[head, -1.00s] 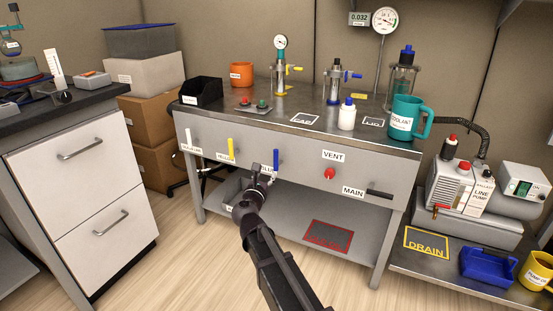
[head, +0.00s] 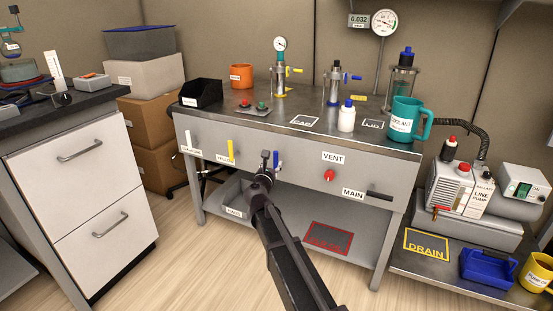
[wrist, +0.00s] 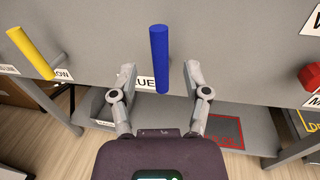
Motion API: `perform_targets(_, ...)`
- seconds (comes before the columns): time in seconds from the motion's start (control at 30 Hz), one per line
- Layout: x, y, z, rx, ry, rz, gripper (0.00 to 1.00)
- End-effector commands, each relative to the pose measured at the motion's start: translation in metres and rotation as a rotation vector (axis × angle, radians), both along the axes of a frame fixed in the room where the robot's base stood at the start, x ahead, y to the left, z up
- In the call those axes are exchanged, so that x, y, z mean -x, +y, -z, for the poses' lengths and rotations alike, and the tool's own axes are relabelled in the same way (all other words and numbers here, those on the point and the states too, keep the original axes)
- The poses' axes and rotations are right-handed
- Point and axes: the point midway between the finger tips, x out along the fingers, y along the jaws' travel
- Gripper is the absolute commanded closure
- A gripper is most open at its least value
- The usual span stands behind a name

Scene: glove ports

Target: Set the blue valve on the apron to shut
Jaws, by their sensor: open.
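The blue valve's handle (head: 277,160) stands upright on the grey front apron of the bench, partly hidden by my gripper in the head view. In the wrist view the blue handle (wrist: 159,50) is a vertical blue bar, its lower part between the lines of my two fingers. My gripper (head: 268,156) is open and empty in front of the apron. In the wrist view its fingertips (wrist: 160,73) are spread to the left and right of the handle, with gaps on both sides. The label behind is partly covered, showing "UE".
A red vent knob (head: 329,175) and a black main handle (head: 379,195) are to the right. A grey bin (head: 235,212) sits on the shelf below.

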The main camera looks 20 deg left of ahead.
Motion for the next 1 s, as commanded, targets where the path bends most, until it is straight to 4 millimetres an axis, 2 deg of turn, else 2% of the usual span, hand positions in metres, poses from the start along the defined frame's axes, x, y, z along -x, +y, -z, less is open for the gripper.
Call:
perform_targets(0.03, -0.011, 0.003, 0.000, 0.000, 0.000, 0.001, 0.39)
perform_targets(0.1, -0.020, 0.004, 0.000, 0.000, 0.000, 0.000, 0.39)
perform_targets(0.3, -0.040, 0.006, 0.000, 0.000, 0.000, 0.000, 0.39)
perform_targets(0.5, -0.047, 0.006, 0.000, 0.000, 0.000, -0.001, 0.39)
perform_targets(0.8, -0.047, 0.006, 0.000, 0.000, 0.000, -0.001, 0.39)
perform_targets(1.0, -0.047, 0.006, 0.000, 0.000, 0.000, -0.001, 0.98)
